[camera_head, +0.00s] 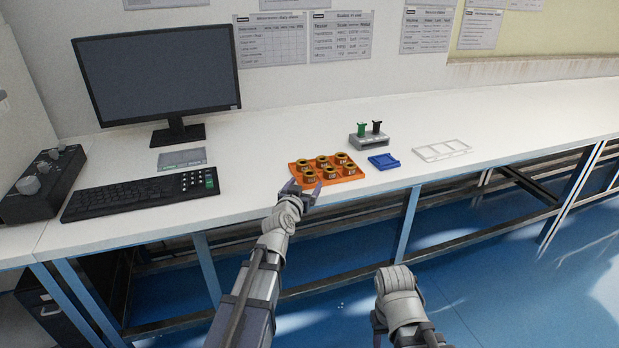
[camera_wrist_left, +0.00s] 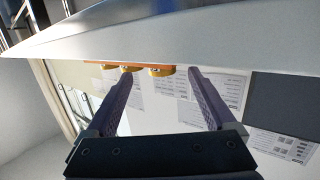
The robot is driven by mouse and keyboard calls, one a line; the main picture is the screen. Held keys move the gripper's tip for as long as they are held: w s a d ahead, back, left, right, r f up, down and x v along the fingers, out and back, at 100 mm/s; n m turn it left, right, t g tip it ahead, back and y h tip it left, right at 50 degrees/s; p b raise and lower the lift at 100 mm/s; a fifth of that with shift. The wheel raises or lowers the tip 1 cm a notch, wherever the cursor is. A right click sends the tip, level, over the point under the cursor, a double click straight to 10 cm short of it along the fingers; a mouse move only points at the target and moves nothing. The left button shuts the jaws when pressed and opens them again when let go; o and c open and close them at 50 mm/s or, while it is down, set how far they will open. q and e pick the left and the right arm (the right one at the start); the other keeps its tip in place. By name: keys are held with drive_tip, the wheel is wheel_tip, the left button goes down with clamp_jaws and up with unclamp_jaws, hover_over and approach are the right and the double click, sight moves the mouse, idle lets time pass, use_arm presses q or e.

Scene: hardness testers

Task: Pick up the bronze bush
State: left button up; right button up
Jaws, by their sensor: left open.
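Several short bronze-yellow bushes (camera_head: 330,172) with dark tops sit in two rows in an orange tray (camera_head: 361,176) near the table's front edge. They look alike; I cannot tell one special bush apart. My left gripper (camera_head: 303,190) is at the tray's front left corner, open and empty. In the left wrist view, which looks upside down, the open fingers of the left gripper (camera_wrist_left: 160,100) spread wide, with bushes (camera_wrist_left: 162,71) and the orange tray edge (camera_wrist_left: 100,64) beyond them. My right arm is low in the head view; its jaws are not clearly visible.
Right of the tray are a blue holder (camera_head: 384,161), a grey stand (camera_head: 370,140) with green and black pegs, and a white frame (camera_head: 442,150). A keyboard (camera_head: 135,195), monitor (camera_head: 158,75) and black control box (camera_head: 42,185) stand left. The table's far right is clear.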

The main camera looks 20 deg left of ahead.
sight(307, 177)
use_arm(q)
drive_tip(key=w, duration=0.5)
drive_tip(key=shift+a, duration=0.1)
drive_tip(key=shift+s, duration=0.15)
clamp_jaws()
idle(0.4)
